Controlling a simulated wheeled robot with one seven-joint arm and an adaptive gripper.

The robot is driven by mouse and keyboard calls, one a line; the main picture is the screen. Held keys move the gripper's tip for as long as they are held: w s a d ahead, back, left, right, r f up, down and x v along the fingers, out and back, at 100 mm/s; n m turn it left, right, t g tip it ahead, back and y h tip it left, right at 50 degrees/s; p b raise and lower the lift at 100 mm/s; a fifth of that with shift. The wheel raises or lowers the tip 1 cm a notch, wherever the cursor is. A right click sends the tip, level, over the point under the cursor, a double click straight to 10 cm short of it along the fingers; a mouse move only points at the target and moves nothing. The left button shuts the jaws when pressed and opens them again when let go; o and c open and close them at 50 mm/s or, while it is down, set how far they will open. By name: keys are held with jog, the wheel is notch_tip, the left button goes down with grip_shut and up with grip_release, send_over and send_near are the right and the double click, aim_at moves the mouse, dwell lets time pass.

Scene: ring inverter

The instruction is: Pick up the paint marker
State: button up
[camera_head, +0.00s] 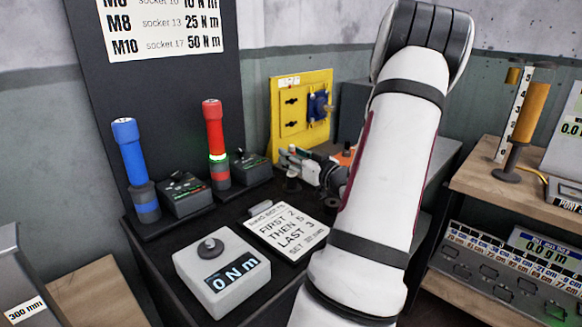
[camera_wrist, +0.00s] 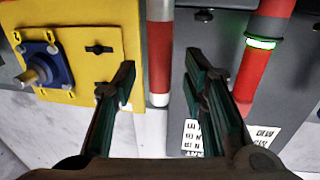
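In the wrist view a slim upright cylinder with a red-brown middle and pale ends, which looks like the paint marker (camera_wrist: 160,60), shows between the fingers of my gripper (camera_wrist: 160,82). The fingers are apart, with a visible gap on each side of it; I cannot tell how far beyond the fingertips it is. In the head view my gripper (camera_head: 297,165) is low over the dark bench, in front of the yellow panel, partly hidden by my arm. I cannot make out the marker clearly there.
The yellow panel (camera_head: 288,98) with a blue knob stands behind my gripper. Red (camera_head: 213,140) and blue (camera_head: 131,155) tools stand left, with dark boxes beside them. A note card (camera_head: 287,232) and a torque display (camera_head: 221,272) lie in front. A wooden shelf is right.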

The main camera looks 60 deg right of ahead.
jog(key=shift+w+d, duration=0.25)
jog(key=shift+w, duration=0.25)
grip_shut()
